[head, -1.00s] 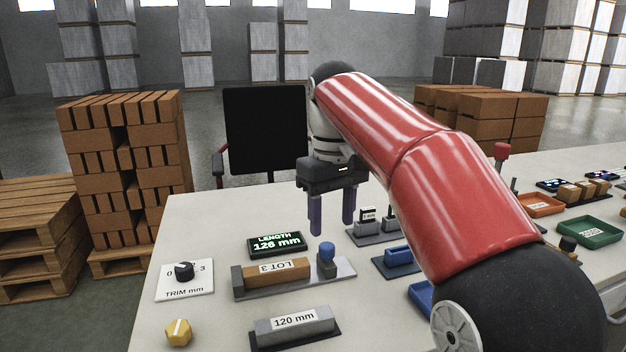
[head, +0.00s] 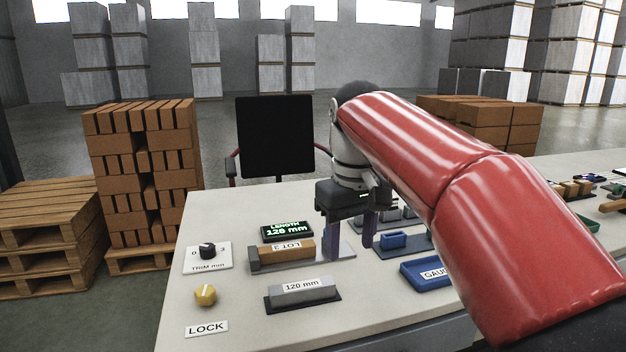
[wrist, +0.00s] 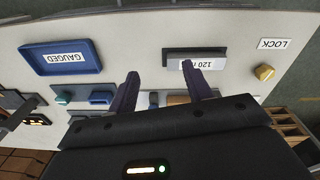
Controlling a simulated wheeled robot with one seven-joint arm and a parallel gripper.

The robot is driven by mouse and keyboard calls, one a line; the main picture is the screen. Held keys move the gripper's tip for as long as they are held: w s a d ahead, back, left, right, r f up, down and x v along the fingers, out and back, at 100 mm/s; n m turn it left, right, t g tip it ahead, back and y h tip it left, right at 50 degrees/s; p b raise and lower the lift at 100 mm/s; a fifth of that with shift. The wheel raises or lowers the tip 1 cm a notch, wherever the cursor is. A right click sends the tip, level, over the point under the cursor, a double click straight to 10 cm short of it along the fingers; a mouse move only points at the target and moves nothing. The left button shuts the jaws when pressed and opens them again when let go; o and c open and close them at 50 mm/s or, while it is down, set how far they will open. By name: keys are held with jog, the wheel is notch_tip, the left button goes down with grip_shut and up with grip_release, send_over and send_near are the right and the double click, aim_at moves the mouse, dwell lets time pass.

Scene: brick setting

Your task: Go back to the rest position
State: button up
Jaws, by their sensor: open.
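My gripper (head: 351,235) is open and empty above the pale workbench (head: 225,310), its two dark purple fingers pointing down and apart. In the head view it overlaps the right end of the gauge holding the brown block labelled LOT (head: 287,252) and hides the gauge's blue knob. In the wrist view the open fingers (wrist: 160,75) have nothing between their tips; the grey 120 mm block (wrist: 195,58) and the blue GAUGED tray (wrist: 62,58) lie beyond them. My red arm covers much of the right side of the head view.
A lit LENGTH display (head: 287,230), a TRIM dial (head: 207,251) and a yellow LOCK knob (head: 205,294) stand on the left of the bench. Blue fixtures (head: 394,239) are right of the gripper. A black chair (head: 275,138) and brick stacks (head: 145,180) stand behind.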

jog(key=s+d+f+m+t, duration=0.2)
jog(key=s+d+f, duration=0.2)
jog(key=s+f, duration=0.4)
jog(key=s+d+f+m+t, duration=0.2)
jog(key=s+d+f, duration=0.3)
jog(key=s+f, duration=0.3)
jog(key=shift+s+d+m+t, duration=0.15)
jog(key=shift+s+m+t, duration=0.4)
jog(key=shift+s, duration=0.7)
